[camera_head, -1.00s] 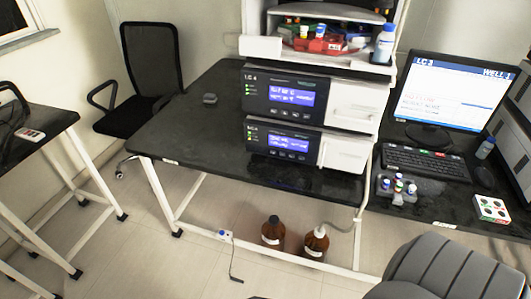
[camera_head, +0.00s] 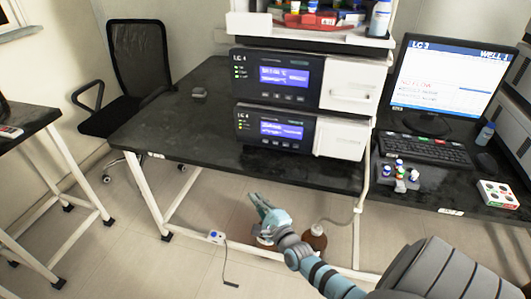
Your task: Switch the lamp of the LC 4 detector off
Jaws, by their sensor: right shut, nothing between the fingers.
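The LC 4 stack stands on the black bench. Its upper module (camera_head: 277,77) and lower module (camera_head: 272,130) both have lit blue displays and small green lights at the left of their dark fronts. Both labels seem to read LC 4. Which module is the detector I cannot tell for sure. My right gripper (camera_head: 259,204) is shut and empty, in front of and below the bench's front edge, apart from the modules. Its arm comes in from the lower right. My left gripper is not in view.
A monitor (camera_head: 450,80), keyboard (camera_head: 424,149) and vial rack (camera_head: 399,178) stand right of the stack. Brown bottles (camera_head: 314,238) stand on the floor below, partly hidden by my arm. A black chair (camera_head: 146,62) is at the left. The bench left of the stack is mostly clear.

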